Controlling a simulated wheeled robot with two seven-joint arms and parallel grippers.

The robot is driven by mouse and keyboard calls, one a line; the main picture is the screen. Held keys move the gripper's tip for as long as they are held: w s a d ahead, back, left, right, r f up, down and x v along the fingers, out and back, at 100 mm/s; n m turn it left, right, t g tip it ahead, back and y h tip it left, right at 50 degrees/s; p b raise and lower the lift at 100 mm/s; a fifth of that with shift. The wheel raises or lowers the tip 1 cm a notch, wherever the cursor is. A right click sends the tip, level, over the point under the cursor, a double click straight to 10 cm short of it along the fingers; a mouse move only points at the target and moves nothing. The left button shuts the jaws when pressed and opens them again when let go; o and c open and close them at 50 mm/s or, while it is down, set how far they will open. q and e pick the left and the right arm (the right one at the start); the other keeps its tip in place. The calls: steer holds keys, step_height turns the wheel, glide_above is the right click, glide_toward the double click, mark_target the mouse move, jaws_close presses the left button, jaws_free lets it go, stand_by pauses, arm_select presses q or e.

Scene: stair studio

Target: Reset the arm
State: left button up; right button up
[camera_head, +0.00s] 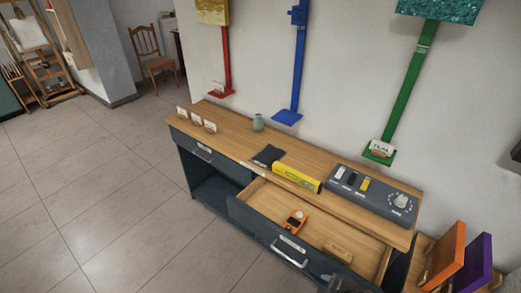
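Neither arm shows clearly. A small dark grey shape (340,284) at the bottom edge, by the drawer front, may be part of my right gripper; its fingers cannot be made out. My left gripper is not in view. The dark cabinet with a wooden top (230,128) has an open drawer (262,197), pulled out toward me. An orange device (295,221) and a small wooden block (338,252) lie in it. The handle (289,256) on the drawer front is free of any visible gripper.
Orange (446,254) and purple (475,266) panels stand at the right. The tiled floor (110,190) at left is clear.

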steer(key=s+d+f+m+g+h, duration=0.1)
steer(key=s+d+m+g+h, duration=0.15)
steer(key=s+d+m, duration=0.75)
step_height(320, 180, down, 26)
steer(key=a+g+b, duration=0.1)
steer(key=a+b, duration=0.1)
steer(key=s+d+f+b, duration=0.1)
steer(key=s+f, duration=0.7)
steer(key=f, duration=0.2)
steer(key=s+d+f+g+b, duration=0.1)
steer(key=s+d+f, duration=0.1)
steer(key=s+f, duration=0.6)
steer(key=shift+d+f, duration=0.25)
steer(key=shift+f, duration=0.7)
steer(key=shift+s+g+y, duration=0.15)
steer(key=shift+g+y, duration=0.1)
